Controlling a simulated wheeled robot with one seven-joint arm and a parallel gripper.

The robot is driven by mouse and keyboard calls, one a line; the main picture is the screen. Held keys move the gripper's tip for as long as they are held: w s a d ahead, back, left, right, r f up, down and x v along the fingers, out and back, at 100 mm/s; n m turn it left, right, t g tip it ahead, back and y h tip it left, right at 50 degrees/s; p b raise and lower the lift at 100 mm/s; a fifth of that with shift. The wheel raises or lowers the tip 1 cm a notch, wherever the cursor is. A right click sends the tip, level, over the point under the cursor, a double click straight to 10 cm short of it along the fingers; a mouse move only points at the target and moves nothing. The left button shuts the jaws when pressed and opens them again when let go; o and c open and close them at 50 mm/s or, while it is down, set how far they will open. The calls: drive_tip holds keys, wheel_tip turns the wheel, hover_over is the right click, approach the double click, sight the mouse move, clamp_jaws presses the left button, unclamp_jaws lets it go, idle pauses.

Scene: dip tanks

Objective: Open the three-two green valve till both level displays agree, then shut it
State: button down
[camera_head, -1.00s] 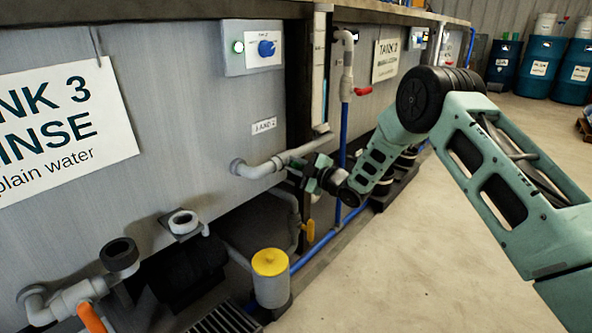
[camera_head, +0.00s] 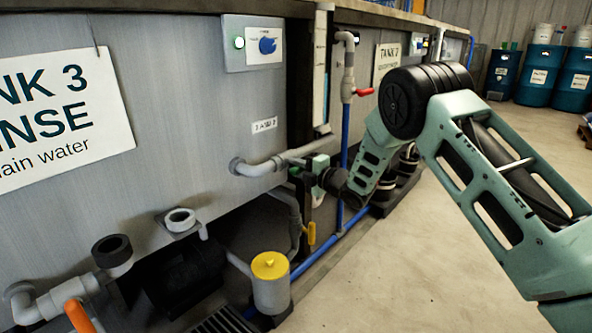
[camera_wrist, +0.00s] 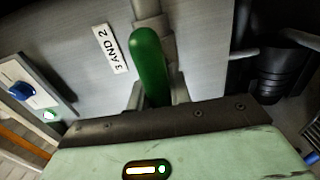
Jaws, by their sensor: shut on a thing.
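The green valve handle (camera_wrist: 148,62) stands between the fingers of my gripper (camera_wrist: 155,98) in the wrist view, and the jaws are shut on it. It sits on a grey pipe beside the "3 AND 2" label (camera_wrist: 109,48). In the head view my gripper (camera_head: 300,176) is at the grey pipe (camera_head: 262,168) low between tanks 3 and 2, and it hides most of the handle. A tall narrow strip (camera_head: 320,70), perhaps a level display, stands above at the tank 3 corner; I cannot read a level on it.
A control box (camera_head: 253,43) with a blue knob and lit green lamp is on the tank 3 wall. A red handle (camera_head: 364,92) is on the pipe to the right. A yellow-topped canister (camera_head: 270,280) stands below. The floor at right (camera_head: 400,275) is clear.

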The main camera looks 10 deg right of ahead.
drive_tip(key=shift+f, duration=0.1)
idle(0.3)
drive_tip(key=c, duration=1.3)
unclamp_jaws()
drive_tip(key=p+v, duration=0.4)
drive_tip(key=v, duration=1.3)
drive_tip(key=shift+s+d+p, duration=0.15)
drive_tip(key=shift+s+p, duration=0.05)
drive_tip(key=shift+p, duration=0.2)
